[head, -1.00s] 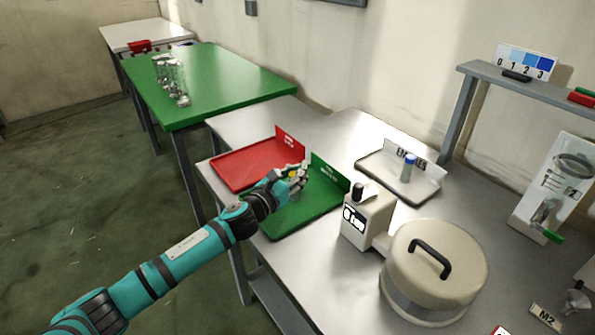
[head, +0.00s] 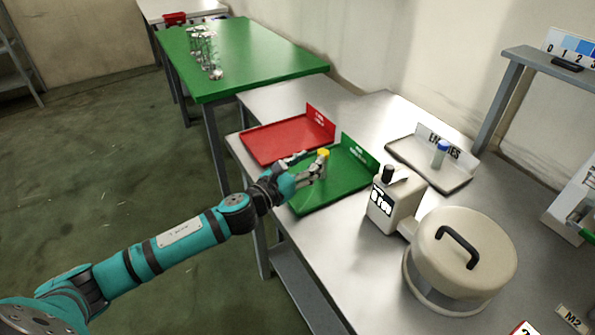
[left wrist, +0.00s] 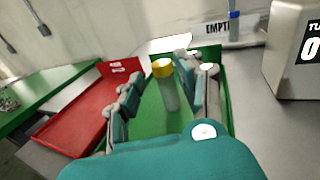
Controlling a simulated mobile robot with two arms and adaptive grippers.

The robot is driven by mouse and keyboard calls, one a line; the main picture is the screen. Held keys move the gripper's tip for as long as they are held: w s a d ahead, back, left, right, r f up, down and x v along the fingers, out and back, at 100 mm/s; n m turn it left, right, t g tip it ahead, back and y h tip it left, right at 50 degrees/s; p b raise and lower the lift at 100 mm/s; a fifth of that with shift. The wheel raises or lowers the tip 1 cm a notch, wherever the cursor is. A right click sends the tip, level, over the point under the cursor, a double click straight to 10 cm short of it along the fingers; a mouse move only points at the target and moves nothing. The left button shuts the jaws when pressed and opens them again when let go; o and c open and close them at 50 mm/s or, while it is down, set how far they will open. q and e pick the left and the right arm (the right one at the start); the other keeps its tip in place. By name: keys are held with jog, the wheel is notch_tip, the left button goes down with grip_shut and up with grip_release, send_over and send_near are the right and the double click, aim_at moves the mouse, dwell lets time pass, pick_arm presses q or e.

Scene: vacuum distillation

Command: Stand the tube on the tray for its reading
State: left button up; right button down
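The yellow-capped tube (head: 323,162) stands upright, as far as I can tell, on the green tray (head: 345,185). In the left wrist view the tube (left wrist: 168,88) is pale below its yellow cap, with green tray (left wrist: 150,122) around it. My left gripper (head: 302,164) reaches in from the left at the tray's left side. In the left wrist view its fingers (left wrist: 160,95) are spread on either side of the tube, with a clear gap on the left; the right finger is closer. The tube's base is partly hidden in the head view. My right gripper is not in view.
A red tray (head: 280,140) lies beyond the green one. The turbidity meter (head: 392,205) and a round lidded device (head: 460,255) stand to the right. A blue-capped tube (head: 440,154) stands on the EMPTIES tray (head: 410,160). The green table (head: 260,65) holds glassware.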

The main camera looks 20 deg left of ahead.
pick_arm(q)
jog(key=v, duration=0.4)
jog(key=shift+s, duration=0.2)
dwell(0.3)
